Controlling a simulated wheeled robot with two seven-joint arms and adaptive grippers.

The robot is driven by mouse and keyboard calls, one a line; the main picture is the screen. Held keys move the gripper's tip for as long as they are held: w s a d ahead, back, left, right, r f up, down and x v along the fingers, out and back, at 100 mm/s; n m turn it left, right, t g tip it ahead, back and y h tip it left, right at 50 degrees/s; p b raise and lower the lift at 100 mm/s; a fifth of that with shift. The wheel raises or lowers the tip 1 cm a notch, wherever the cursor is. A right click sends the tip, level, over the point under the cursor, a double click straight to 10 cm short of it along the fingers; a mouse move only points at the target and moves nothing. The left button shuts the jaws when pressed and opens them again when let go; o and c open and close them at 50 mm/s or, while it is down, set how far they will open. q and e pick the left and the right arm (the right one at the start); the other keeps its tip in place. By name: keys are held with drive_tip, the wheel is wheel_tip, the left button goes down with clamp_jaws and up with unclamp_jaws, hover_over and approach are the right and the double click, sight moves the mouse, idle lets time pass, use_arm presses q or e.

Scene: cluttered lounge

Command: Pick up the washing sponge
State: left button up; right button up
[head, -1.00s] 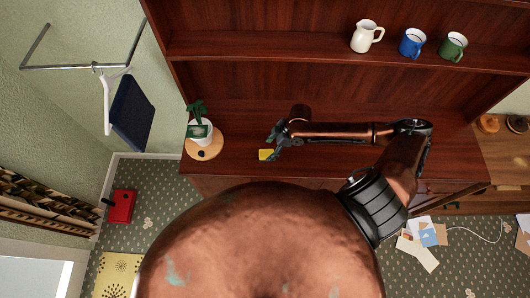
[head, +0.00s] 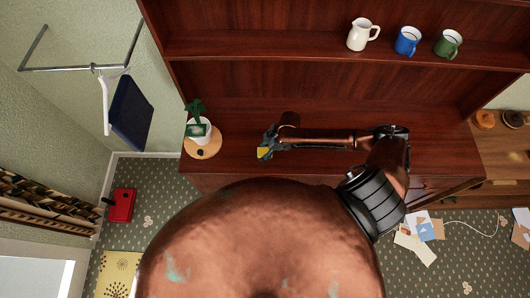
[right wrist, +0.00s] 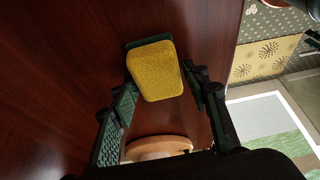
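The washing sponge (right wrist: 157,72) is a yellow block with a dark green layer along its far side in the right wrist view. In the head view the sponge (head: 263,153) shows at the end of my right arm, partly covered by the gripper. My right gripper (right wrist: 160,78) has one finger at each side of the sponge, and both fingertips appear to touch its edges. The same gripper (head: 267,146) is over the front part of the brown cabinet top in the head view. Whether the sponge is clear of the surface is hard to tell. My left gripper is not in view.
A potted plant (head: 199,128) stands on a round wooden board (head: 203,149) left of the gripper. A white jug (head: 360,34), a blue mug (head: 407,41) and a green mug (head: 448,43) stand on the shelf above. The cabinet top behind my arm is bare.

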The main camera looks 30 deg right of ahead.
drive_tip(key=c, duration=0.7)
drive_tip(key=shift+r, duration=0.1)
drive_tip(key=shift+r+b, duration=0.3)
drive_tip(key=shift+r, duration=0.3)
drive_tip(key=shift+s+d+r+b, duration=0.1)
drive_tip(key=shift+s+r+b, duration=0.2)
drive_tip(key=shift+s+r, duration=1.85)
drive_tip(key=shift+s+d+r+b, duration=0.1)
drive_tip(key=shift+s+r+b, duration=0.15)
drive_tip(key=shift+s+r, duration=1.85)
drive_tip(key=shift+s+d+r+b, duration=0.1)
drive_tip(key=shift+s+r+b, duration=0.2)
drive_tip(key=shift+s+r, duration=1.85)
drive_tip(key=shift+s+f, duration=0.6)
